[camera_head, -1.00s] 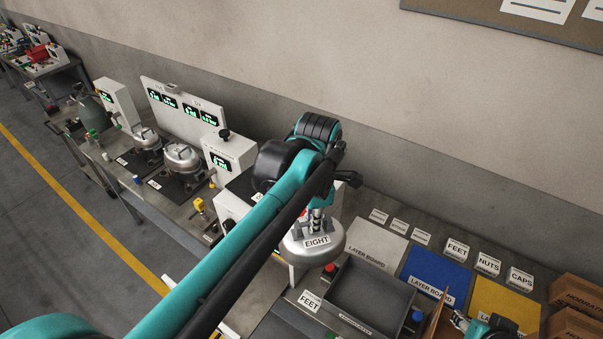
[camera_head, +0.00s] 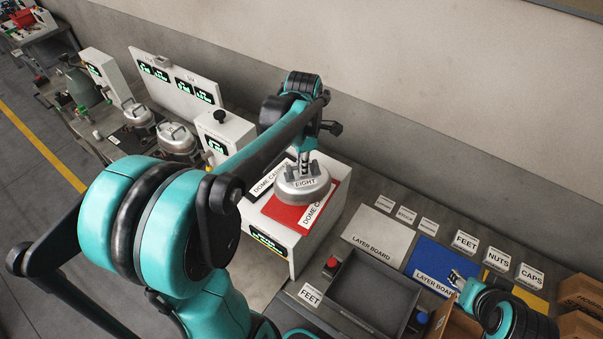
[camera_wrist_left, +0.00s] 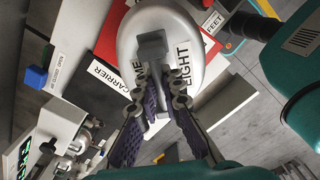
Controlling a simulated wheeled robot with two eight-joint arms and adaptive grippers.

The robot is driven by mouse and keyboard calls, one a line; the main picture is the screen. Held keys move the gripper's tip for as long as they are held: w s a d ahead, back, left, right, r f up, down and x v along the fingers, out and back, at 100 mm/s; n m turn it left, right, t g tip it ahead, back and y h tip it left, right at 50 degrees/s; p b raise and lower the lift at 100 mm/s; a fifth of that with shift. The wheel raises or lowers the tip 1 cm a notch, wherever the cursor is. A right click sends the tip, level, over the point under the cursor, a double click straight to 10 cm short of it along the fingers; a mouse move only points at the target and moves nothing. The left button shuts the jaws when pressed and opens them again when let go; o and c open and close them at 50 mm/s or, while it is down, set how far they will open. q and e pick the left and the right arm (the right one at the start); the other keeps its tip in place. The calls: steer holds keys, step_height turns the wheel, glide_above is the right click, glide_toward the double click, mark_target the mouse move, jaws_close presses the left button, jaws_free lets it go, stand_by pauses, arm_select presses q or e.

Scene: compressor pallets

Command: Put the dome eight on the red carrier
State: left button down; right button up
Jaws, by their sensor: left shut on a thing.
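The silver dome eight (camera_head: 303,188) has a white label reading EIGHT. It also shows in the left wrist view (camera_wrist_left: 196,30). My left gripper (camera_head: 304,168) is shut on its top handle (camera_wrist_left: 152,48). The dome is over the red carrier (camera_head: 325,202), which lies on a white stand and is partly hidden by the dome. In the left wrist view the red carrier (camera_wrist_left: 90,35) shows beside the dome. I cannot tell whether the dome touches it. My right gripper (camera_head: 457,279) is over the blue layer board, and its jaws are too small to read.
A black dome carrier (camera_head: 256,190) lies left of the red one. The white stand (camera_head: 285,247) has a green display. A grey tray (camera_head: 372,290), a red button (camera_head: 331,264) and layer boards are to the right. Two other domes stand at the left (camera_head: 177,140).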

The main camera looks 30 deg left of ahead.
arm_select(q)
steer(key=shift+w+a+f, duration=0.35)
steer(key=shift+a, duration=0.1)
steer(key=shift+f, duration=2)
steer(key=c, duration=1.7)
jaws_free()
